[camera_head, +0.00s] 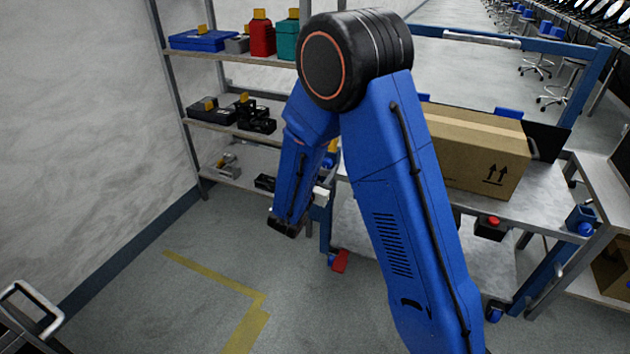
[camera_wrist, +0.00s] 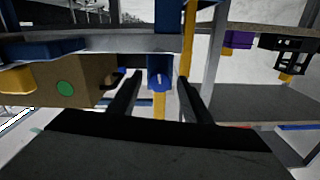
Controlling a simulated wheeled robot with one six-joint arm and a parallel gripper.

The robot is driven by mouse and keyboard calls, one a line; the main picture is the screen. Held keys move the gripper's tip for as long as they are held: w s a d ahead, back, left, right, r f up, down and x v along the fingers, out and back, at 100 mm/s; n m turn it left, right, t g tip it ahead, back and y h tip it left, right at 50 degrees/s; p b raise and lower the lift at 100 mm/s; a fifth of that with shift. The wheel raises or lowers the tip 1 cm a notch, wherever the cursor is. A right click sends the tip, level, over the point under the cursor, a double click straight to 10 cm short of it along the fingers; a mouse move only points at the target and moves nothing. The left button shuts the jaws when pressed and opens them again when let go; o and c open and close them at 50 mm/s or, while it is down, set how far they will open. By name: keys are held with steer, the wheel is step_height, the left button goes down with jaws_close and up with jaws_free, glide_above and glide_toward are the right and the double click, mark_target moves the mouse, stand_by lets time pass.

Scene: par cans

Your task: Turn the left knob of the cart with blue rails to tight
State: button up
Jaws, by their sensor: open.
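The cart with blue rails (camera_head: 588,82) stands at the right in the head view, its shelf carrying a cardboard box (camera_head: 470,155). My gripper (camera_wrist: 160,86) is open in the wrist view, its two dark fingers apart. A blue block with a small white mark (camera_wrist: 159,68), perhaps the left knob or its mount, shows between and beyond the fingertips; I cannot tell whether they touch it. In the head view my arm hides most of the cart's left front corner, and the knob cannot be made out there. A blue fitting with a round knob (camera_head: 585,228) is at the right front corner.
A shelf rack (camera_head: 232,125) with boxes and bins stands against the wall at the left. A red emergency-stop-like button (camera_head: 493,221) sits under the cart's front edge. Floor with a yellow line (camera_head: 215,275) is clear at the lower left.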

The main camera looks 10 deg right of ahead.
steer(key=v, duration=1.7)
steer(key=shift+r, duration=0.1)
